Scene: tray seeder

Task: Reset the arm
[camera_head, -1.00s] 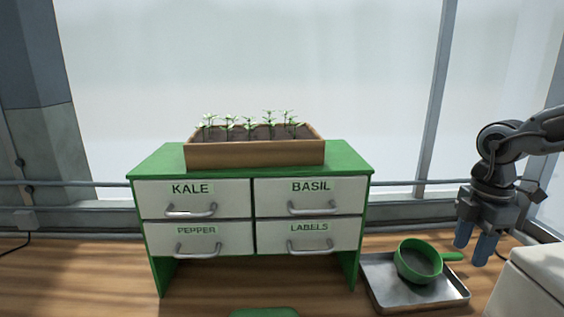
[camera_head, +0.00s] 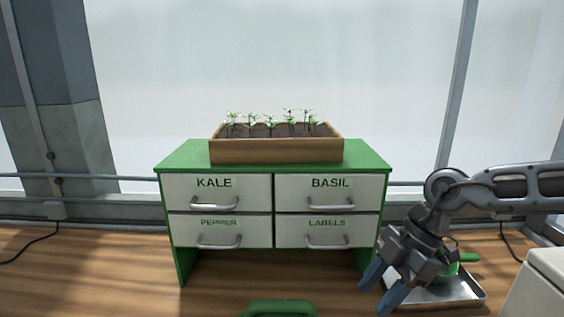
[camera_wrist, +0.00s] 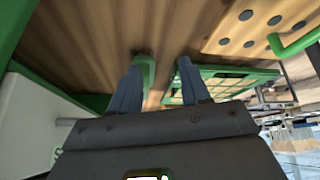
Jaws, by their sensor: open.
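My gripper (camera_head: 378,292) is open and empty, tilted down and left, in front of the right part of the cabinet. Its two blue fingers stand apart in the wrist view (camera_wrist: 158,82). In that view a green rounded piece (camera_wrist: 147,70) lies by the left finger; I cannot tell whether they touch. My arm reaches in from the right and partly hides a green pan (camera_head: 468,257) on a metal tray (camera_head: 462,300).
A green cabinet (camera_head: 185,158) with white drawers marked KALE, BASIL, PEPPER and LABELS is shut. A wooden planter (camera_head: 276,151) with seedlings stands on top. A green handle-like piece (camera_head: 278,307) shows at the bottom edge. The tabletop left of the cabinet is clear.

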